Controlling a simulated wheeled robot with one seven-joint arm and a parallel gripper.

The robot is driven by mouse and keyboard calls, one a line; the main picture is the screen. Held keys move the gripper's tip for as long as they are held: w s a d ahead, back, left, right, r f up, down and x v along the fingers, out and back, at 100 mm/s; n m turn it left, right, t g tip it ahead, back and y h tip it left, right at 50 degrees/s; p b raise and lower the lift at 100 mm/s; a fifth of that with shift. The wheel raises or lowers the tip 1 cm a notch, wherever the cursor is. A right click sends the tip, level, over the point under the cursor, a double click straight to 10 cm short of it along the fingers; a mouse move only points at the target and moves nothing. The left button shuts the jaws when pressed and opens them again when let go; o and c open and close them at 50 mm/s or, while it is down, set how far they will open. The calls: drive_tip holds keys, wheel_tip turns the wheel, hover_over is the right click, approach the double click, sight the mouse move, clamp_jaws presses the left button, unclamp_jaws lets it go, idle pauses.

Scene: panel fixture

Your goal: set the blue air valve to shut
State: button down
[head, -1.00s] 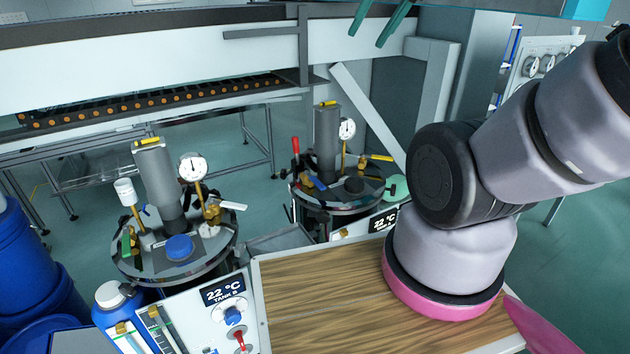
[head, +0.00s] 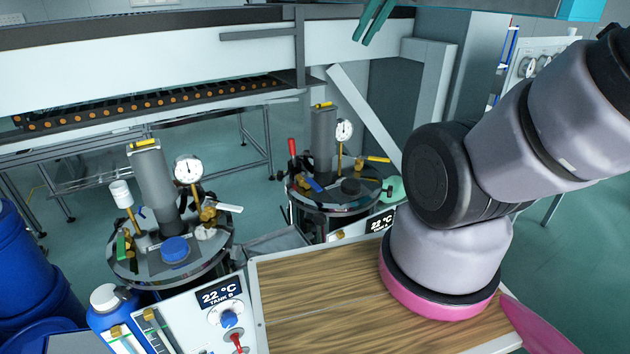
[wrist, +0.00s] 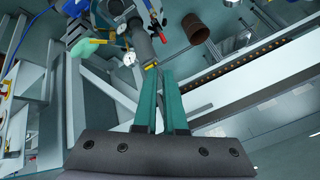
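Two round tanks with metal lids stand ahead: the near left tank (head: 130,268) and the farther tank (head: 335,204). A small blue lever (head: 313,185) lies slanted on the farther lid; a smaller blue piece (head: 144,212) shows on the near lid. I cannot tell which is the air valve or its setting. The wrist view shows blue parts (wrist: 122,28) beside a gauge (wrist: 129,59). My gripper (head: 361,42) has teal fingers, high at the top of the head view, apart from both tanks. In the wrist view its fingers (wrist: 161,74) are slightly apart and empty.
A red lever (head: 292,147), a gauge (head: 344,130) and a green bulb (head: 393,189) crowd the farther tank. A wood-topped bench (head: 310,300) lies in front. A white conveyor frame (head: 130,65) spans the back. Blue drums (head: 30,265) stand at left.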

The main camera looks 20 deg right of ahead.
drive_tip(key=w+d+f+m+g+y, duration=0.35)
drive_tip(key=w+f+m+g, duration=0.2)
drive_tip(key=w+f, duration=0.75)
drive_tip(key=m+g+y, duration=0.3)
drive_tip(key=m+g, duration=0.1)
drive_tip(key=m, duration=0.1)
approach(310, 182)
drive_tip(key=d+r, duration=0.2)
drive_tip(key=d, duration=0.6)
drive_tip(key=x, duration=0.9)
drive_tip(key=shift+w+d+f, duration=0.1)
drive_tip(key=shift+w+f, duration=0.05)
drive_tip(key=shift+f, duration=0.25)
drive_tip(key=a, duration=0.1)
drive_tip(key=s+a, duration=0.1)
drive_tip(key=a, duration=0.1)
drive_tip(key=shift+a+f, duration=0.15)
drive_tip(key=shift+a, duration=0.45)
